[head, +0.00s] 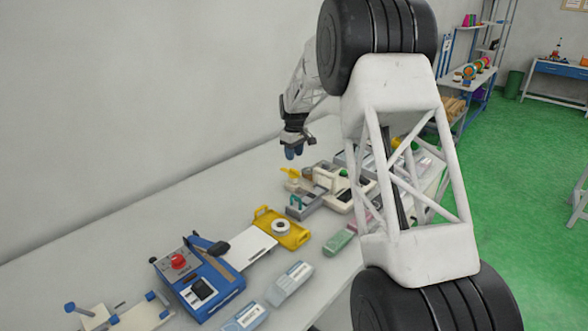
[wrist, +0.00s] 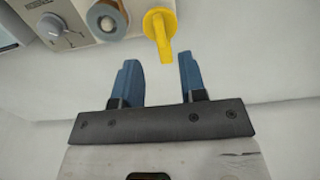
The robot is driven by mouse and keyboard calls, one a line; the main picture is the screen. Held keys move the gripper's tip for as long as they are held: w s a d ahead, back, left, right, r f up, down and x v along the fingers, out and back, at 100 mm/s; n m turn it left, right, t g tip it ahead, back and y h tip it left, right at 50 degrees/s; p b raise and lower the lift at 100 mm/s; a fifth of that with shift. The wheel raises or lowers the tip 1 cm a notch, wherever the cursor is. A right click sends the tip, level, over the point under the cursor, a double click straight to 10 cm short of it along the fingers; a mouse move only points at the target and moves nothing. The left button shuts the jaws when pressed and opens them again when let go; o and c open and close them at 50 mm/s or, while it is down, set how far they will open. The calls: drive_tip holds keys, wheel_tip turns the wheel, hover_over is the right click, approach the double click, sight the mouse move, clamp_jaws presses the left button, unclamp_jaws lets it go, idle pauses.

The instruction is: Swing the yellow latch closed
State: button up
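The yellow latch (wrist: 160,32) sticks out from the edge of a pale machine in the wrist view, at the top centre. It has a round hub and a narrow arm pointing down the picture. In the head view the yellow latch (head: 291,173) is small, at the machine's left end. My gripper (wrist: 158,65) is open, with two blue fingers spread apart. The latch's tip lies between the finger directions, nearer the right finger; I cannot tell whether they touch. In the head view my gripper (head: 294,153) hangs just above the latch.
The pale machine (head: 330,185) has a grey dial (wrist: 55,28) and a roll (wrist: 106,20) beside the latch. A yellow tray (head: 292,236) with a white roll and a blue sealing machine (head: 205,277) stand on the bench. The wall runs close behind my arm.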

sight(290, 174)
drive_tip(key=shift+f, duration=3.35)
clamp_jaws()
